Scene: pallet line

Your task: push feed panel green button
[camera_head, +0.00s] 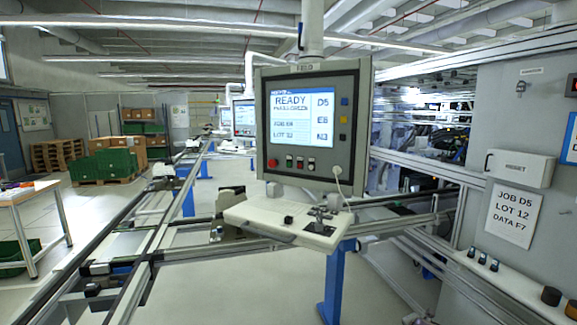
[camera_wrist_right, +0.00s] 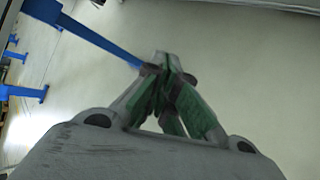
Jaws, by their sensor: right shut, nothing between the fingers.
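A grey control panel (camera_head: 357,150) hangs from an overhead pipe in the middle of the head view. My right gripper (camera_wrist_right: 163,62) shows only in the right wrist view, shut and empty, with greenish finger pads, over pale floor. The panel is not in that view. My left gripper is not in view.
A white shelf (camera_head: 250,213) with small knobs juts out below the panel. Conveyor rails (camera_head: 150,215) run at left. A grey cabinet (camera_head: 520,110) with a JOB D5 sheet (camera_head: 513,216) stands at right. A blue post (camera_head: 335,285) supports the line.

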